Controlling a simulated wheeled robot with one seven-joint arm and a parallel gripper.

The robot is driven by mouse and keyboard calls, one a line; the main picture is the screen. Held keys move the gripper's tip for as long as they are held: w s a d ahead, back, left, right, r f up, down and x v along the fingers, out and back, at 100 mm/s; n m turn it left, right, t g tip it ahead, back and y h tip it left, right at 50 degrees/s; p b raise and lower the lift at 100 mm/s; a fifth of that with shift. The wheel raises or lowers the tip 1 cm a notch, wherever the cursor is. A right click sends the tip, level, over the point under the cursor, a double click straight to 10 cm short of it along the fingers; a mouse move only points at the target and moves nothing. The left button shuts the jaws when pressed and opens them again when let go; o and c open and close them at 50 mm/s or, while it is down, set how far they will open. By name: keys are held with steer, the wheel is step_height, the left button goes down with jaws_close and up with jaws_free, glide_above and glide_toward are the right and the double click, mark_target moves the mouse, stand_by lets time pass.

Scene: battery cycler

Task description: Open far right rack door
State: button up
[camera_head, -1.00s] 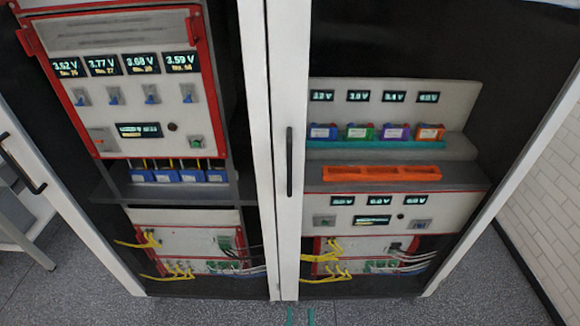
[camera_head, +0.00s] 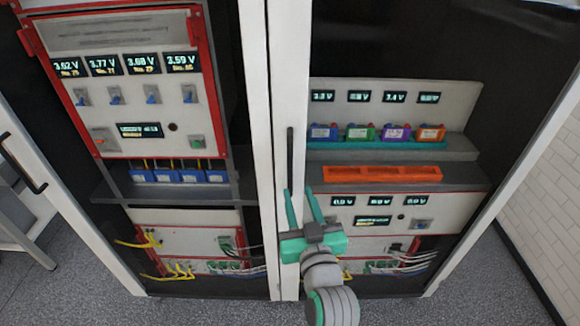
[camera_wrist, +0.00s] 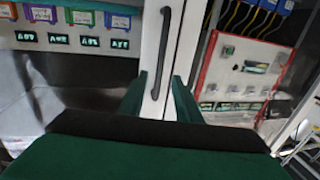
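The far right rack door has a white frame (camera_head: 288,80) with a dark vertical bar handle (camera_head: 290,155) near its left edge. The door looks closed, and its contents show through the frame. My gripper (camera_head: 300,192) is open and empty, with its teal fingers pointing up at the lower end of the handle. In the wrist view the handle (camera_wrist: 161,38) stands beyond my spread fingertips (camera_wrist: 161,92), about midway between them. I see no clear contact between the fingers and the handle.
Behind the right door are an orange tray (camera_head: 381,174), several coloured battery modules and a panel of voltage displays. The neighbouring left rack (camera_head: 130,80) holds a red-edged panel. A white brick wall (camera_head: 545,190) stands at the right. Grey floor lies in front.

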mark_target(290, 169)
steer(key=w, duration=0.3)
steer(key=w+a, duration=0.1)
steer(key=w, duration=0.3)
steer(key=w+a, duration=0.1)
steer(key=w, duration=0.2)
steer(key=shift+w+a+r, duration=0.1)
steer(key=shift+w+r, duration=0.25)
steer(key=shift+w, duration=0.05)
steer(key=shift+c, duration=0.7)
jaws_close()
